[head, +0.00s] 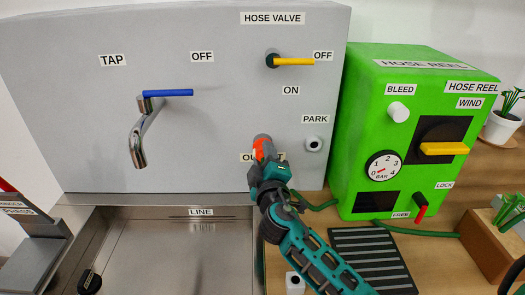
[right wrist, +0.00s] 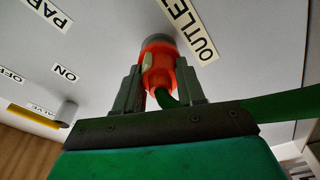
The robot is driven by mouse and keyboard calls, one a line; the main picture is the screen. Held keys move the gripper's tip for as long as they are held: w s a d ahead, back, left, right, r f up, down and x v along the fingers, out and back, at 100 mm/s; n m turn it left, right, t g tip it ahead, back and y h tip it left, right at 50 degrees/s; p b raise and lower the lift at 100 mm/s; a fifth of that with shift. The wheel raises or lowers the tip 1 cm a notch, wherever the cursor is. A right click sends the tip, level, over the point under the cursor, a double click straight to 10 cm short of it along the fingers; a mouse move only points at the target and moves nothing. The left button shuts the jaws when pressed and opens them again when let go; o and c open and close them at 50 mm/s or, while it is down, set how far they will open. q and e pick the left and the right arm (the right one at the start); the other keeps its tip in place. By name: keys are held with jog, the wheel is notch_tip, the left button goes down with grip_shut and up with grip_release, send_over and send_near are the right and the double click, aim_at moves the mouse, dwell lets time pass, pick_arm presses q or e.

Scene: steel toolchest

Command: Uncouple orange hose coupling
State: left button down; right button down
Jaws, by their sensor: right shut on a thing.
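The orange hose coupling (head: 259,147) is at the outlet on the grey panel, below the valve handle. In the right wrist view the orange coupling (right wrist: 158,67) meets the grey outlet fitting (right wrist: 157,43), with no clear gap between them. My right gripper (head: 266,168) is shut on the coupling, one finger on each side. The green hose (right wrist: 172,98) comes out of the coupling's near end between the fingers. In the head view the gripper hides the coupling's lower part and much of the OUTLET label. My left gripper is not in view.
The park fitting (head: 313,144) is right of the outlet. The yellow hose valve handle (head: 293,61) points right towards OFF. The green hose reel box (head: 360,125) stands at the right, with hose on the bench. A steel sink (head: 175,235) lies below the tap (head: 140,140).

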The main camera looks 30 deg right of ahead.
jog(key=shift+n+p, duration=0.75)
jog(key=shift+n, duration=0.15)
jog(key=shift+r+n, duration=0.1)
jog(key=shift+n, duration=0.5)
jog(key=n, duration=0.2)
jog(key=shift+n+y, duration=0.3)
jog(key=shift+n+g, duration=0.3)
jog(key=shift+n, duration=0.6)
jog(key=n, duration=0.4)
jog(key=shift+s+a, duration=0.15)
jog(key=shift+s, duration=0.15)
